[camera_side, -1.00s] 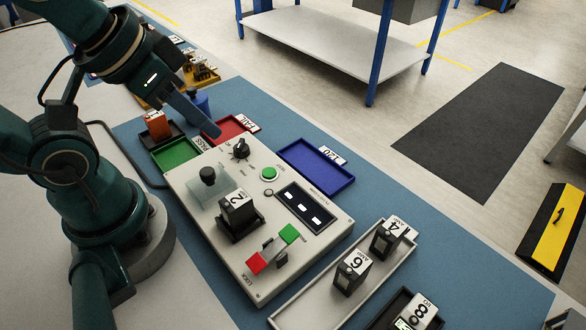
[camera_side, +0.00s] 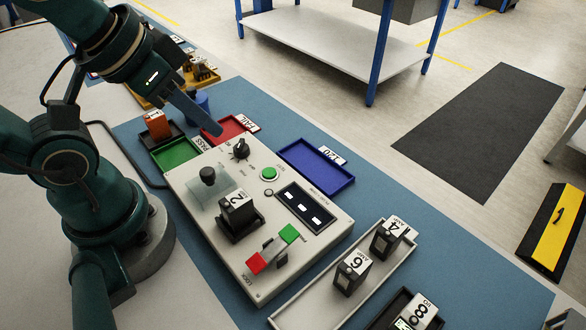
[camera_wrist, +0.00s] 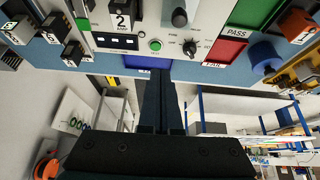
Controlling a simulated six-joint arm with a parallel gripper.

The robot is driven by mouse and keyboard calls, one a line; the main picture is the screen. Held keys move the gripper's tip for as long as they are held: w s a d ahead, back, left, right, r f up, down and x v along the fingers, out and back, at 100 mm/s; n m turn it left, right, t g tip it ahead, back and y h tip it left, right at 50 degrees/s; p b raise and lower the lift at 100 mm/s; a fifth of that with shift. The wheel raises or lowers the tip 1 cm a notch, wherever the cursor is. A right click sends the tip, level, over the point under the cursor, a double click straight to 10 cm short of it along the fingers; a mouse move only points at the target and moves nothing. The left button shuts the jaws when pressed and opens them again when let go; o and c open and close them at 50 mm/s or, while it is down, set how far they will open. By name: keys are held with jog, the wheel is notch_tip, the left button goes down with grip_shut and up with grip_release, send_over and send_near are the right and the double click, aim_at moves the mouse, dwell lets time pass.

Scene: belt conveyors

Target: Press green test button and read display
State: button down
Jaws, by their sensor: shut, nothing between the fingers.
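The grey test panel (camera_side: 185,190) lies on the blue mat. Its round green test button (camera_side: 269,174) has a pale ring and also shows in the wrist view (camera_wrist: 155,46). The black display (camera_side: 305,208) shows several short white bars, like dashes; it also shows in the wrist view (camera_wrist: 115,40). A black block marked 2 (camera_side: 238,210) sits in the panel's socket. My gripper (camera_side: 219,131) is shut and empty, above the panel's far end near the red tray, apart from the button. In the wrist view its fingers (camera_wrist: 158,78) are together, below the button in the picture.
A black knob (camera_side: 240,149) stands near the button. Red (camera_side: 224,130), green (camera_side: 172,158) and blue (camera_side: 318,170) trays lie around the far end. Blocks 4 (camera_side: 387,238) and 6 (camera_side: 351,272) stand in a pale tray.

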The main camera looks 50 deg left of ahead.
jog(key=w+a+r+m+t+y, duration=0.1)
jog(key=w+a+r+m+t, duration=0.15)
jog(key=w+r+t, duration=0.3)
jog(key=w+a+r+m+t, duration=0.1)
jog(key=w+r+m+t, duration=0.3)
jog(key=w+r, duration=0.25)
jog(key=m+g+h, duration=0.9)
jog(key=m+g, duration=0.1)
jog(key=m, duration=0.4)
send_over(263, 172)
notch_tip(263, 172, down, 14)
jog(key=shift+w+a+n+y, duration=0.2)
jog(key=shift+a+n+y, duration=0.05)
jog(key=shift+a+y, duration=0.05)
jog(key=shift+f, duration=0.1)
jog(key=shift+f, duration=4.3)
